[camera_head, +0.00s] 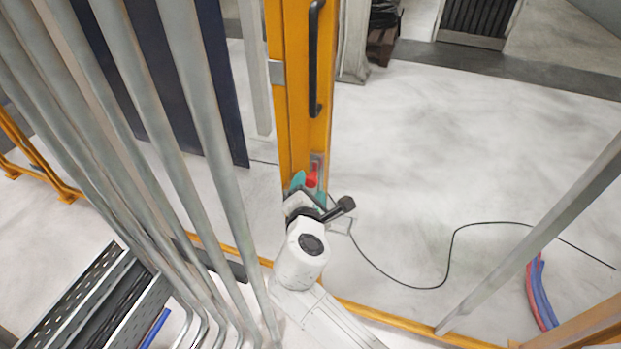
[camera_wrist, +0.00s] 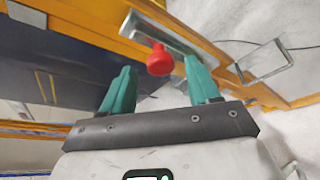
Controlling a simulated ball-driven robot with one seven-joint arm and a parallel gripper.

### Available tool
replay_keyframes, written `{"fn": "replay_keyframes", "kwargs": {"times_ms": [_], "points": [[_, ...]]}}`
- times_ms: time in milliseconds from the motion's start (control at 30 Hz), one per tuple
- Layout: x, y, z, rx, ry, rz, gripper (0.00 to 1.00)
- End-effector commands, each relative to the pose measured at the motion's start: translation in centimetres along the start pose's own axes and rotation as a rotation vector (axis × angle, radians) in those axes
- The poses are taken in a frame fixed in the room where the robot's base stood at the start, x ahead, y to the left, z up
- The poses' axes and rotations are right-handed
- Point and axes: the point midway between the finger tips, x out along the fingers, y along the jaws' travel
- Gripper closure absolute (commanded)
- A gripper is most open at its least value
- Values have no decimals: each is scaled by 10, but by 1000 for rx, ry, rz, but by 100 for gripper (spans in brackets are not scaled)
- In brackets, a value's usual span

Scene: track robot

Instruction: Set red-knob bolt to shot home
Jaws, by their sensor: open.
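The red-knob bolt is mounted low on a yellow upright post (camera_head: 302,128). Its red knob (camera_head: 312,176) shows just beyond my gripper in the head view. In the wrist view the red knob (camera_wrist: 160,60) sticks out from a grey metal plate (camera_wrist: 160,34) on the yellow frame. My gripper (camera_wrist: 158,84) is open, with one teal finger on each side of the knob in the picture. The knob appears nearer the right finger. I cannot tell whether either finger touches it. In the head view my gripper (camera_head: 306,186) is partly hidden by my wrist.
A black handle (camera_head: 316,58) is on the post above the bolt. Several grey vertical bars (camera_head: 130,140) crowd the left. A thin black cable (camera_head: 452,245) lies on the pale floor to the right. Red and blue hoses (camera_head: 540,292) lie at the far right. The floor right of the post is mostly open.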

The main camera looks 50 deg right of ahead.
Motion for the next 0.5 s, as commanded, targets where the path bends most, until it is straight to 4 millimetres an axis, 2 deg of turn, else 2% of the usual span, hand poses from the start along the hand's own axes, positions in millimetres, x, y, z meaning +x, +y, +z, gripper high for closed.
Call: {"fn": "replay_keyframes", "kwargs": {"times_ms": [100,200,500], "points": [[19,0,1,2,-1,-2,40],[30,1,1,2,0,-1,40],[41,0,0,2,0,-1,40]]}}
